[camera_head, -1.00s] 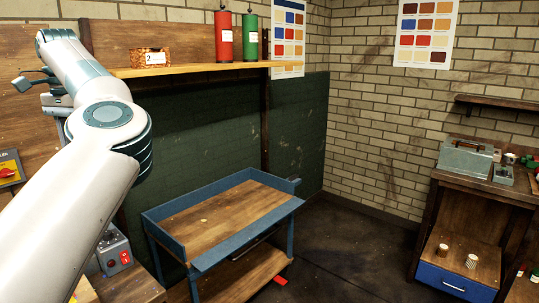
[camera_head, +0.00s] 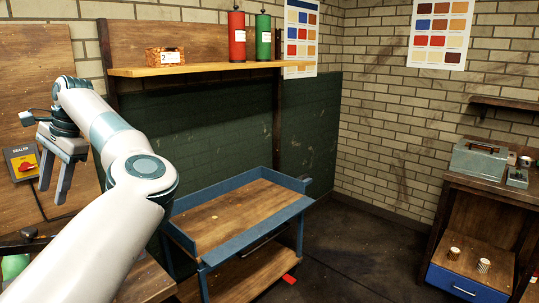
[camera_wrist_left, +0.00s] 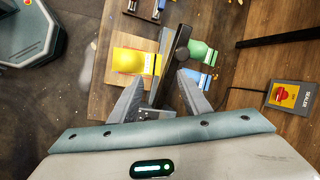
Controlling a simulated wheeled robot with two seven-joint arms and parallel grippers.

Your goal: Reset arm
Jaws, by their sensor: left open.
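My left arm comes in from the left in the head view. My left gripper (camera_head: 53,195) hangs with its fingers pointing down, open and empty, in front of the wooden back panel. In the left wrist view the two fingers of the gripper (camera_wrist_left: 161,80) are spread apart above a wooden bench. My right gripper is not in view.
A sealer box (camera_head: 22,163) with a red knob is beside my left gripper. A shelf (camera_head: 200,69) holds a basket (camera_head: 165,56), a red canister (camera_head: 237,37) and a green canister (camera_head: 263,37). A blue-rimmed cart (camera_head: 240,210) stands mid-scene, with open floor to its right.

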